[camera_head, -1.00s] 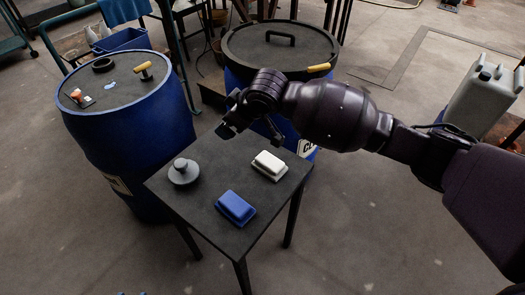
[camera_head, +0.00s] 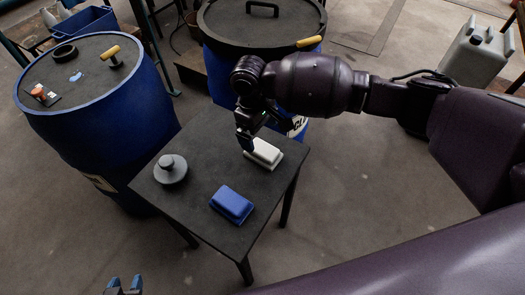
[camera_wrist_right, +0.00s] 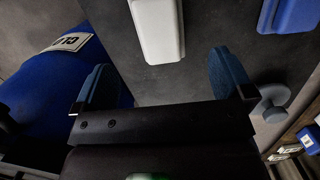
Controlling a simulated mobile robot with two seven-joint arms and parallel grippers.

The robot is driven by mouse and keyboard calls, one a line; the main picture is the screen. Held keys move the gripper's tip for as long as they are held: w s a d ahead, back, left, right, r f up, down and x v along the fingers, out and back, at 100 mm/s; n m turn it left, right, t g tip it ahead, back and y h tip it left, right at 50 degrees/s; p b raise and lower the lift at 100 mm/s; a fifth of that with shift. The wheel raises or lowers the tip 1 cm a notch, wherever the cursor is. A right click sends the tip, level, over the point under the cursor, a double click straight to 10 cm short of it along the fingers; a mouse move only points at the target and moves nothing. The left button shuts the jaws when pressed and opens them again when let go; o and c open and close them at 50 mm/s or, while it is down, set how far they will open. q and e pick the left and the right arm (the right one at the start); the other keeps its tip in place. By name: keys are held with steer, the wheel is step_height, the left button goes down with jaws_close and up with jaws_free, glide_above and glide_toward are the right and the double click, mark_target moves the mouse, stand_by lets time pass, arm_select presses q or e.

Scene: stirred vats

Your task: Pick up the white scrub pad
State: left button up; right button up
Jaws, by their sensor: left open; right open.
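The white scrub pad (camera_head: 264,153) lies on the dark table (camera_head: 215,145), near its right back edge. My right gripper (camera_head: 256,140) is open, just above and at the left end of the pad in the head view, partly hiding it. In the right wrist view the white pad (camera_wrist_right: 157,30) lies ahead of the open fingers (camera_wrist_right: 165,78), roughly in line with the gap between them. Nothing is held. My left gripper (camera_head: 125,286) is open and empty at the bottom left of the head view, away from the table; only its fingertips show.
A blue scrub pad (camera_head: 231,204) lies at the table's front, and a grey round knobbed object (camera_head: 170,170) stands at its left. A blue vat (camera_head: 100,110) is left of the table. A dark-lidded vat (camera_head: 262,28) stands behind it. A white jerrycan (camera_head: 475,55) is at the right.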

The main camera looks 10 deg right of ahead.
mark_target(263, 148)
steer(key=shift+s+d+f+b, duration=0.1)
steer(key=shift+f+b, duration=0.05)
steer(key=shift+f, duration=0.65)
steer(key=shift+s+d+f+b, duration=0.1)
steer(key=shift+f+b, duration=0.05)
steer(key=shift+f, duration=0.6)
steer(key=f, duration=0.1)
steer(key=f+b, duration=0.1)
steer(key=f, duration=0.2)
steer(key=shift+s+d+f, duration=0.1)
steer(key=shift+s+d, duration=0.15)
steer(key=shift+f, duration=0.1)
steer(key=shift+f, duration=0.15)
steer(key=c, duration=1)
